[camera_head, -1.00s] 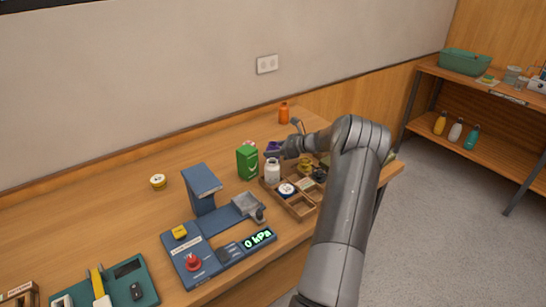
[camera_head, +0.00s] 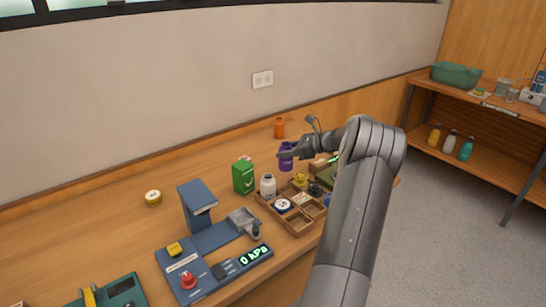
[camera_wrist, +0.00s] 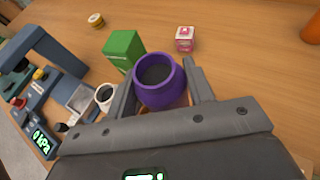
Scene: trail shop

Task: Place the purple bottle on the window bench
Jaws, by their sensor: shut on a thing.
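The purple bottle (camera_head: 286,157) is between the fingers of my gripper (camera_head: 288,154), over the bench near the wooden tray. In the wrist view the bottle (camera_wrist: 158,82) is seen from above, with a dark open mouth, and the gripper fingers (camera_wrist: 160,90) close on both sides of it. Whether its base touches the bench is hard to tell. The wooden bench (camera_head: 110,215) runs along the wall under a window, whose lower edge shows at the top left.
A white bottle (camera_head: 268,186) and green box (camera_head: 243,177) stand left of the gripper. The divided wooden tray (camera_head: 297,226) holds small items. An orange bottle (camera_head: 279,128) stands behind. A blue pressure device (camera_head: 197,262) is at front. A shelf (camera_head: 490,165) holds several bottles.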

